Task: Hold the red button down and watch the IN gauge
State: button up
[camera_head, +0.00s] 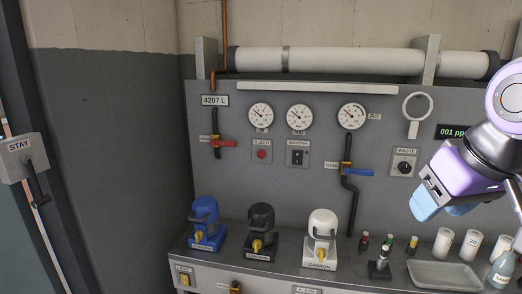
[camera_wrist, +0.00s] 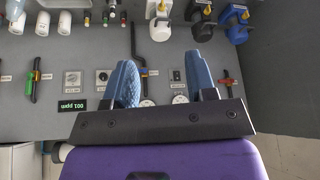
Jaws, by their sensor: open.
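The red button (camera_head: 262,155) sits on a small labelled plate on the grey panel, left of centre in the head view. I cannot make it out in the wrist view. Three round white gauges stand above: a left gauge (camera_head: 261,116) over the button, a middle gauge (camera_head: 300,117) and a right gauge (camera_head: 351,116). The small labels under the left two are too blurred to read surely. My gripper (camera_head: 424,204) is at the right, well apart from the button. In the wrist view its blue fingers (camera_wrist: 160,62) are spread and empty, and hide part of the panel.
A red-handled valve (camera_head: 222,143) is left of the button, and a switch plate (camera_head: 298,153) is right of it. A blue-handled valve (camera_head: 357,171) and the WASTE knob (camera_head: 404,168) are farther right. Blue, black and white pump-like units (camera_head: 322,240) stand on the bench below.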

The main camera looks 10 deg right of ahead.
grip_shut()
dwell(1.7)
